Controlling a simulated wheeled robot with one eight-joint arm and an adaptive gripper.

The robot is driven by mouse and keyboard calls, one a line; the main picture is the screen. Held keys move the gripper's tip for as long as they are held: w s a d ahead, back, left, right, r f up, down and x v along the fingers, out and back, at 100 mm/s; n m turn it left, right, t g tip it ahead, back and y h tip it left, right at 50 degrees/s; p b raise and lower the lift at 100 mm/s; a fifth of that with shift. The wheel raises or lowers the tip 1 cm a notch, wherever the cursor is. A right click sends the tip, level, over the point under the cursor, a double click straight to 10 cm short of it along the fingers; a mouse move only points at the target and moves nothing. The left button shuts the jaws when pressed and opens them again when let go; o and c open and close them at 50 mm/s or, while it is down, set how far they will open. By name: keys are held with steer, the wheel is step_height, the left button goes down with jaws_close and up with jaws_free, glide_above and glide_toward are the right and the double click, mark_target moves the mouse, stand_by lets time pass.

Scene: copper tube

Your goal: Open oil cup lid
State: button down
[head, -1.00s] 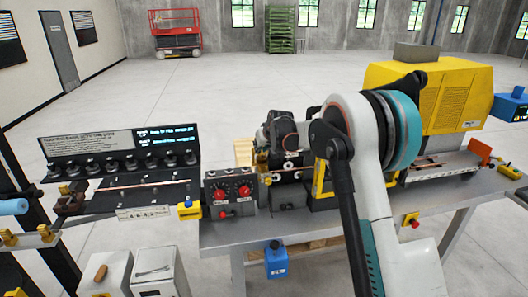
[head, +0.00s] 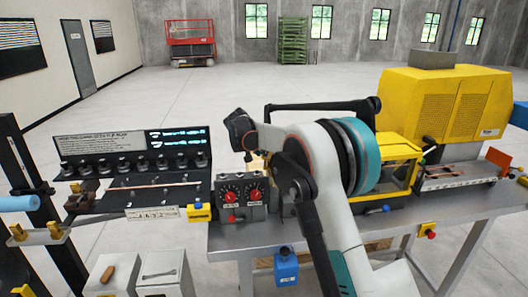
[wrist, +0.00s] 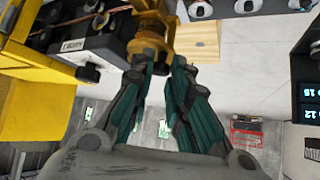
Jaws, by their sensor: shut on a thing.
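A brass-coloured fitting (wrist: 155,38), which I take to be the oil cup with its lid, is at the top centre of the wrist view. My gripper (wrist: 164,62) has its two dark green fingers close at the fitting's near end, and it is shut on that end. The fingers hide part of it, and I cannot make out the seam between lid and cup. In the head view my own arm covers this spot, and the fitting and fingertips cannot be made out there.
A control box with red knobs (head: 241,195) stands left of my arm on the grey bench (head: 233,240). A yellow machine housing (head: 440,105) is to the right. A panel with a row of black knobs (head: 130,165) is at the left. The floor behind is open.

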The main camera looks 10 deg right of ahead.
steer(key=shift+w, duration=0.1)
stand_by(0.5)
steer(key=c, duration=1.7)
jaws_free()
steer(key=shift+o, duration=1.1)
steer(key=shift+w+f+m, duration=0.1)
steer(key=shift+w+m, duration=0.1)
steer(key=shift+m, duration=0.1)
steer(key=shift+s, duration=0.1)
steer(key=shift+s, duration=0.1)
steer(key=v, duration=1.2)
steer(key=shift+a, duration=0.1)
